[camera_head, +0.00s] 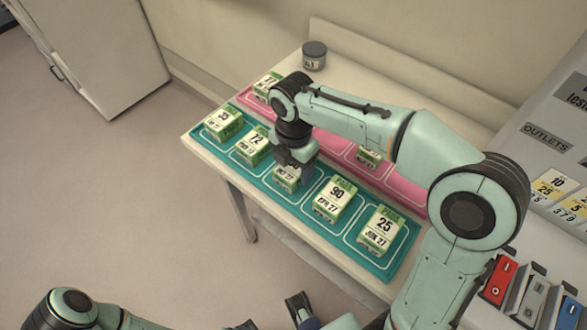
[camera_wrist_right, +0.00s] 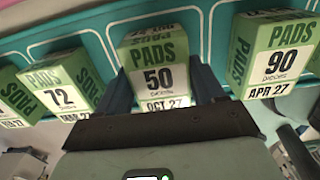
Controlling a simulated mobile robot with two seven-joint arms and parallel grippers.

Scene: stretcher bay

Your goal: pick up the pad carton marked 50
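The pad carton marked 50 (camera_wrist_right: 160,78) is green and white, reading PADS and OCT 27. In the head view the carton (camera_head: 286,180) stands in the middle slot of the teal mat (camera_head: 262,189), partly hidden by my right gripper (camera_head: 296,170). In the right wrist view the fingers of the right gripper (camera_wrist_right: 162,92) lie along both sides of the carton, with no gap seen on either side. My left gripper (camera_head: 273,316) is at the bottom edge of the head view, its dark fingers apart, empty and clear of the table.
Cartons marked 72 (camera_head: 253,146) and 90 (camera_head: 337,199) flank it closely. Cartons 33 (camera_head: 223,124) and 25 (camera_head: 381,231) stand farther along the mat. A pink mat (camera_head: 335,152) with cartons lies behind. A dark-lidded jar (camera_head: 314,56) stands at the back.

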